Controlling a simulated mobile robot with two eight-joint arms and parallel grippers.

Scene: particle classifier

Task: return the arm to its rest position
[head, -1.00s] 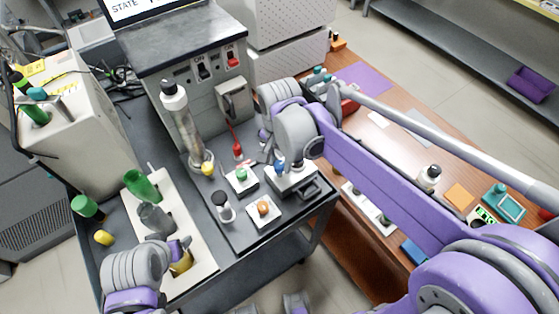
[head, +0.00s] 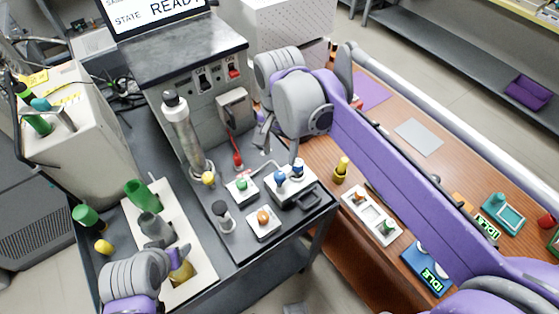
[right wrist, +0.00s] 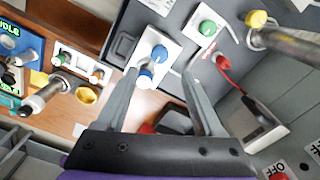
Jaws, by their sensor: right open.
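My right arm reaches in from the lower right in the head view. My right gripper (head: 282,146) hangs above the dark cart, beside the console front, with its fingers apart and nothing between them. In the right wrist view both fingers (right wrist: 162,80) are spread. The dock with blue-topped pieces (right wrist: 150,66) lies beyond them, nearest the left fingertip; it also shows in the head view (head: 305,196). My left gripper (head: 178,258) is low at the left, by a yellowish vial (head: 182,272) on the white rack. Its fingers are too hidden to judge.
The console (head: 185,60) with a READY screen stands behind the cart. A tall metal cylinder (head: 186,135) rises left of my right gripper. Green and orange buttons (head: 264,218) sit in front. The wooden bench (head: 350,145) at right holds a white tray, a yellow bottle and IDLE displays.

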